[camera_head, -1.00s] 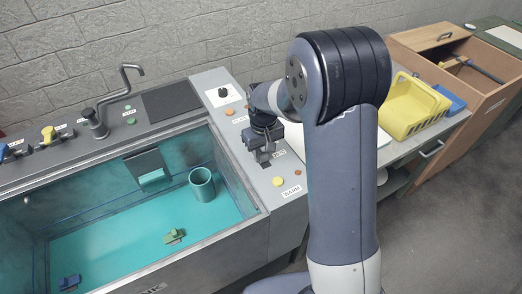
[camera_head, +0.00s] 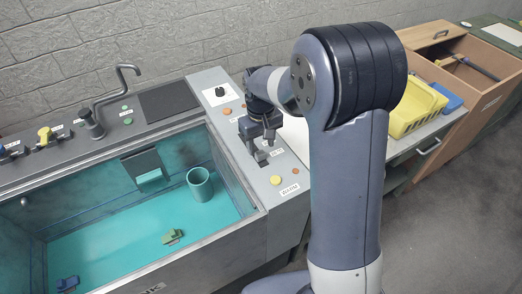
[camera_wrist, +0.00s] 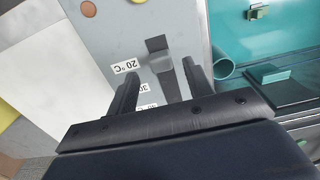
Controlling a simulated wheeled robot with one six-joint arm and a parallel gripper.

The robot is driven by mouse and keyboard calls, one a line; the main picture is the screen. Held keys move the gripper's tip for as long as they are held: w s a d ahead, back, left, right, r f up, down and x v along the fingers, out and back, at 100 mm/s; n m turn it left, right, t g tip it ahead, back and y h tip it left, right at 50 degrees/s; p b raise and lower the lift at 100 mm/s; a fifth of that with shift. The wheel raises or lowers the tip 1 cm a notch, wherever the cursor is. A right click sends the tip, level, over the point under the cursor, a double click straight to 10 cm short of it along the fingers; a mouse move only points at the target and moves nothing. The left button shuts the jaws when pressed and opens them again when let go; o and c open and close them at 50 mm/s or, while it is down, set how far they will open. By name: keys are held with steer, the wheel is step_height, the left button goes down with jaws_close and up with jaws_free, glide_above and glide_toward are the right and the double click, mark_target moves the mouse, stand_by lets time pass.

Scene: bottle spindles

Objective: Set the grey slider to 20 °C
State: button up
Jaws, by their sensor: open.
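The grey slider (camera_wrist: 162,64) sits in a dark slot in the control panel, beside the "20 °C" label (camera_wrist: 126,66) in the wrist view. Whether it stands exactly at that mark I cannot tell. In the head view the slider (camera_head: 262,157) shows just below my gripper (camera_head: 259,144). In the wrist view my gripper (camera_wrist: 160,83) is open, with one finger on each side of the slider's line. Contact with the slider cannot be made out. Lower temperature labels (camera_wrist: 143,88) are partly hidden by the gripper.
The panel (camera_head: 254,184) also carries a yellow button (camera_head: 276,180), orange buttons and a black knob (camera_head: 220,91). Left of it is the teal basin (camera_head: 110,235) with a teal cup (camera_head: 199,184) inside. A yellow crate (camera_head: 415,108) stands to the right.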

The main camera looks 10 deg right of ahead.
mark_target(261, 153)
step_height(261, 153, up, 7)
stand_by(0.3)
steer(key=shift+f, duration=0.15)
